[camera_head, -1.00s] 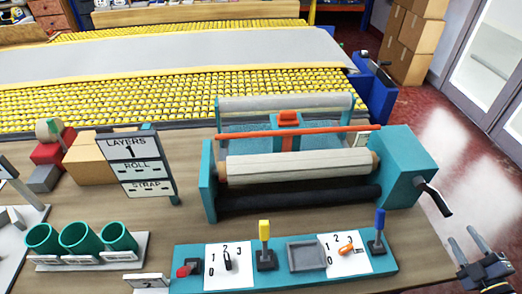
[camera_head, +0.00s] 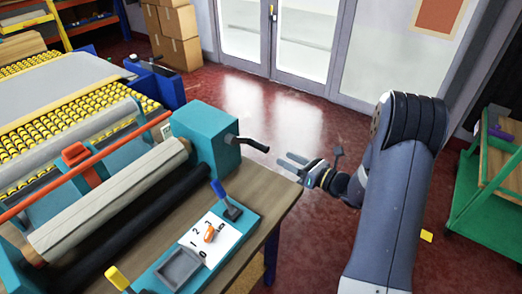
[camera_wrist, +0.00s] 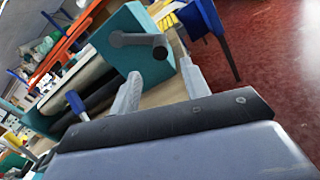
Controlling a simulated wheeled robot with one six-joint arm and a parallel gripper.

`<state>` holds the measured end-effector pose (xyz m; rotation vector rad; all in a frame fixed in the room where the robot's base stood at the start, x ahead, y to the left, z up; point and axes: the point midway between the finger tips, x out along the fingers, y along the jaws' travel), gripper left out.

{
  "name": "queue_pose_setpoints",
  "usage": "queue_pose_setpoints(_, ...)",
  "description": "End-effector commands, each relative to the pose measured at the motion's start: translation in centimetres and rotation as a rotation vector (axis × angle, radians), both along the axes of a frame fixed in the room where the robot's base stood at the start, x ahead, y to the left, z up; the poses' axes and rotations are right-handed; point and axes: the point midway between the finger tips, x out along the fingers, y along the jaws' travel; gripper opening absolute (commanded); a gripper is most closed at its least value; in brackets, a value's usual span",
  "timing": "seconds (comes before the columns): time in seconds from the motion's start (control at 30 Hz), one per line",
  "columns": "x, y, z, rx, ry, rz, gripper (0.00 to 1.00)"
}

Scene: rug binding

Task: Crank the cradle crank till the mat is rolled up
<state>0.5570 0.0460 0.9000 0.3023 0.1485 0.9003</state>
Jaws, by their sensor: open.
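The teal cradle (camera_head: 212,141) stands on the wooden bench with a pale roll (camera_head: 112,200) lying across it. Its dark crank (camera_head: 252,144) sticks out from the teal end housing toward the floor side. In the wrist view, the crank (camera_wrist: 138,40) shows on the housing face, its dark grip end near my fingertips. My gripper (camera_head: 285,160) is open and empty, just right of the crank and apart from it in the head view. In the wrist view my gripper (camera_wrist: 160,68) has its fingers spread. The grey mat (camera_head: 60,85) lies flat on the yellow roller table behind.
A green cart (camera_head: 465,190) stands at far right. Red floor right of the bench is mostly clear.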

Motion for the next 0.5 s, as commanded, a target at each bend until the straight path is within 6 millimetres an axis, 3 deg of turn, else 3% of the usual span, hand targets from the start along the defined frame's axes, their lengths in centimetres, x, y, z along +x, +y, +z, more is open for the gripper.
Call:
queue_pose_setpoints(0.2,-0.1,0.0,0.0,-0.156,-0.200,0.000,0.44)
queue_pose_setpoints(0.37,0.3,0.5,0.1,-0.182,-0.234,0.001,0.44)
queue_pose_setpoints(0.5,1.5,2.1,0.2,-0.182,-0.235,0.004,0.44)
